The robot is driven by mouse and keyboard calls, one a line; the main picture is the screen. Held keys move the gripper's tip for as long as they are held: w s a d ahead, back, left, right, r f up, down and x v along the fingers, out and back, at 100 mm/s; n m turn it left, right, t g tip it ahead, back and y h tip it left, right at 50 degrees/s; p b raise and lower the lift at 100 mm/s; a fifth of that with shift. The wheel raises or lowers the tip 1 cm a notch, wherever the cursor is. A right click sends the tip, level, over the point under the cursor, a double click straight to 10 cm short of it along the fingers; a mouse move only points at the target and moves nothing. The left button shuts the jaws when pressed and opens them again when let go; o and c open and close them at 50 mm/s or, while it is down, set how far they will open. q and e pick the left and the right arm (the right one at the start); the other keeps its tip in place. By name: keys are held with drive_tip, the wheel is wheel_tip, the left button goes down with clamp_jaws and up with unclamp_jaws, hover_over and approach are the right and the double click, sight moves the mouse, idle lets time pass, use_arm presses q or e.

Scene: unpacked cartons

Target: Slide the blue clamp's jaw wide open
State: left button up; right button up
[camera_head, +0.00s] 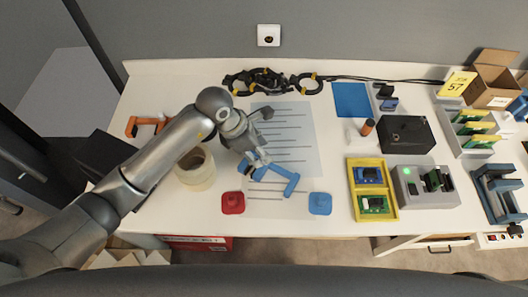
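The blue clamp (284,177) lies on the pale lined sheet near the middle of the table, slanting down to the right. Its right end has a short crossbar. My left gripper (261,162) is over the clamp's left part, very close to it or touching it. The gripper hides some of that part, so the jaw's opening does not show clearly. Whether the fingers are open or shut on the clamp is too small to tell. My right gripper is not in view.
A red block (233,203) and a blue block (320,203) sit in front of the clamp. A cream roll (195,170) stands left, partly behind my arm. An orange clamp (133,127) lies further left. A yellow tray (353,188) is to the right. Black cables (258,80) lie behind.

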use_arm(q)
drive_tip(key=x, duration=0.3)
drive_tip(key=shift+f, duration=0.15)
drive_tip(key=shift+d+f, duration=0.15)
drive_tip(key=shift+f, duration=0.1)
drive_tip(key=shift+w, duration=0.1)
drive_tip(key=c, duration=0.4)
drive_tip(key=shift+c, duration=1.2)
clamp_jaws()
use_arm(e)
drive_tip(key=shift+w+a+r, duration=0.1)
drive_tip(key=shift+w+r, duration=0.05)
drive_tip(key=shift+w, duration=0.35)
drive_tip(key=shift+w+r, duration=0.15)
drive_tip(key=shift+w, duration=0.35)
